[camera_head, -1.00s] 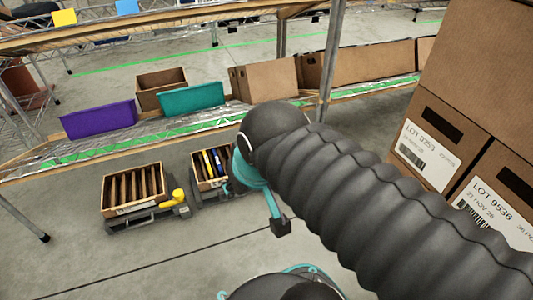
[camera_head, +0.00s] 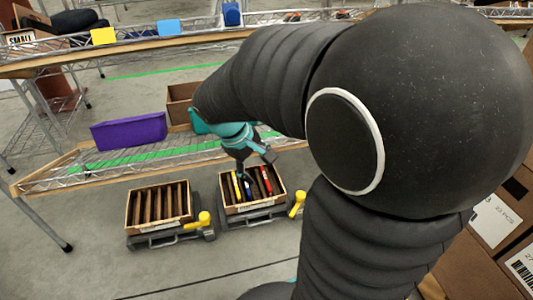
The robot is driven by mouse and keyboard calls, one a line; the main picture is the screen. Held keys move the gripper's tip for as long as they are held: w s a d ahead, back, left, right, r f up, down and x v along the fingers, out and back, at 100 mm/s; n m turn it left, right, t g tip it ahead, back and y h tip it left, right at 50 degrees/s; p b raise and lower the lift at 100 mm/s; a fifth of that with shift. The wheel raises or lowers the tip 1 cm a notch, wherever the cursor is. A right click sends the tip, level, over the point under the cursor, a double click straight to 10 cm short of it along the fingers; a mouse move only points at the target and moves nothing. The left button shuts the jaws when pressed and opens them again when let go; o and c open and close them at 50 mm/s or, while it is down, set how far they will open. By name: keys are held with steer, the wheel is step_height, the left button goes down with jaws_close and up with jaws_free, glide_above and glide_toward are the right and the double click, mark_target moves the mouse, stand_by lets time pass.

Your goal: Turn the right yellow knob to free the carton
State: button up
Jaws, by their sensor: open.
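The right carton (camera_head: 250,207) is an open tan box with black, yellow, blue and red items standing in it. It sits on a dark grey tilted stand. The right yellow knob (camera_head: 297,204) is at the right end of that stand, in plain view. My gripper (camera_head: 255,164), teal with dark fingers, is open above the back of the right carton, left of and above the knob in the picture. I cannot tell whether it touches the items. The left carton (camera_head: 158,230), with dark upright dividers, sits on its own stand with another yellow knob (camera_head: 202,219).
A wire shelf (camera_head: 130,158) with a wooden edge runs behind the cartons, bearing a purple bin (camera_head: 129,131), a cardboard box (camera_head: 181,104) and a partly hidden teal bin. Stacked labelled cartons (camera_head: 500,235) stand at the right. The floor before the stands is clear.

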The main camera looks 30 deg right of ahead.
steer(key=w+d+f+n+g+h+p, duration=0.1)
steer(key=w+d+f+n+g+h, duration=0.15)
steer(key=w+f, duration=0.35)
steer(key=w+d+f+n+g+h+p, duration=0.1)
steer(key=w+d+f+n+h, duration=0.2)
steer(key=f, duration=0.4)
steer(key=n+h, duration=0.4)
steer(key=n, duration=0.2)
glide_toward(297, 195)
steer(key=shift+y, duration=0.35)
steer(key=x, duration=1.1)
steer(key=shift+d+r, duration=0.15)
steer(key=shift+d, duration=0.3)
jaws_close()
